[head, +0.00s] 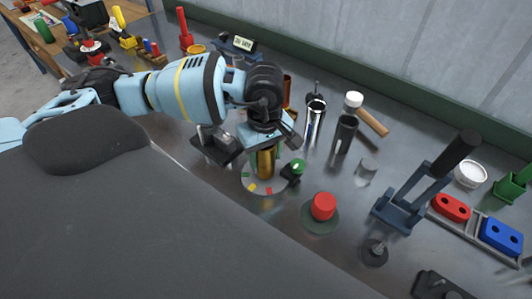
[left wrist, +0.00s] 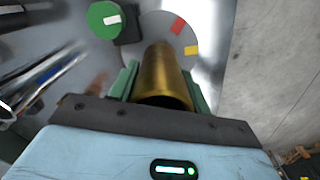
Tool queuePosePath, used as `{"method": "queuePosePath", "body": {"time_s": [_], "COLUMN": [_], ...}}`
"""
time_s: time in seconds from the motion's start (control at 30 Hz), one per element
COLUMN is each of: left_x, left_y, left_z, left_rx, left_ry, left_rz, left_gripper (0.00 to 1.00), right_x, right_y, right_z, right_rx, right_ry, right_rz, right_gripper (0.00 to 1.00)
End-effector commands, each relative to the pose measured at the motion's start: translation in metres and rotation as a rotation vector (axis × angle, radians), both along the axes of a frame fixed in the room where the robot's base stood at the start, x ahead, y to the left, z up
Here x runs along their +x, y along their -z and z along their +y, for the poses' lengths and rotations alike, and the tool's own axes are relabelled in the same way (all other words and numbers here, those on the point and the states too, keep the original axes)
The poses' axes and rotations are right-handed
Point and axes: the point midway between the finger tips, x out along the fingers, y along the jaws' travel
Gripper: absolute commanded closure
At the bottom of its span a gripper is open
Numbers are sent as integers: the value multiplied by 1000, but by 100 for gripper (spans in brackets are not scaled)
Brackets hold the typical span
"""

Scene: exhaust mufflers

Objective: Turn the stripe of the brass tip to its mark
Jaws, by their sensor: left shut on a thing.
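The brass tip (head: 265,165) stands upright on a pale round plate (head: 281,185) with coloured marks. My left gripper (head: 264,147) comes down on it from above and is shut on its upper part. In the left wrist view the brass tip (left wrist: 160,72) sits between the green fingers. A red mark (left wrist: 178,26) and a yellow mark (left wrist: 191,50) show on the plate there. I cannot make out a stripe on the tip. A green round piece with a white bar (left wrist: 104,19) stands beside the plate. My right gripper is not in view.
A red button (head: 323,206) on a dark base stands to the right of the plate. Metal cylinders (head: 315,120), a mallet (head: 369,116) and a dark blue clamp-like fixture (head: 402,206) stand further right. A tray with red (head: 452,207) and blue (head: 501,236) parts lies at the right edge.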

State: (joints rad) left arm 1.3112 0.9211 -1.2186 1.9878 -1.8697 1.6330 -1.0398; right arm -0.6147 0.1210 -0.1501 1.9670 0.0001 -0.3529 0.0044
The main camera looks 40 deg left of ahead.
Motion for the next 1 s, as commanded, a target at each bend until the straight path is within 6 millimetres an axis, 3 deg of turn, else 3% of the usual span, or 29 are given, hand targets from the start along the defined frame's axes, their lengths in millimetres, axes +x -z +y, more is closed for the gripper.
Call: {"method": "queuePosePath", "body": {"time_s": [0.3, 0.67, 1.0], "left_x": [0, 0, 0], "left_y": [1, 0, 2], "left_z": [0, 0, 0], "left_rx": [0, 1, 1], "left_ry": [166, 215, 366], "left_rz": [1, -1, 0], "left_gripper": [79, 79, 79], "right_x": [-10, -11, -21], "right_y": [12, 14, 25], "right_z": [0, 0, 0], "right_rx": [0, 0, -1], "right_ry": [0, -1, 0], "right_rz": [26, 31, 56], "right_gripper": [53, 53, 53]}}
